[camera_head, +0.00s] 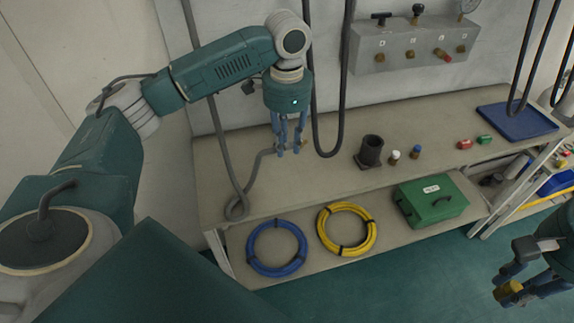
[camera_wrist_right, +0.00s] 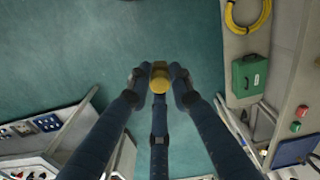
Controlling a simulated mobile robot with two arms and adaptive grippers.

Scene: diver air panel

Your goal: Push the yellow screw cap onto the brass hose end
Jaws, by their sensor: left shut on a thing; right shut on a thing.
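My left gripper (camera_head: 287,149) points down above the bench at its left part. It is shut on the end of a grey hose (camera_head: 251,174), which trails left and down from the fingers. The brass hose end is largely hidden between the fingers, and I cannot make out its opening. My right gripper (camera_head: 512,287) is at the lower right, out over the green floor. It is shut on the yellow screw cap (camera_wrist_right: 159,81), which sits between the fingertips in the right wrist view. The cap and hose end are far apart.
The bench (camera_head: 232,160) carries a dark cup-like holder (camera_head: 371,149), small white and blue-topped bottles, red and green pieces and a blue tray (camera_head: 517,122). The shelf below holds blue (camera_head: 277,248) and yellow hose coils (camera_head: 346,229) and a green case (camera_head: 431,200). Black hoses hang near my left gripper.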

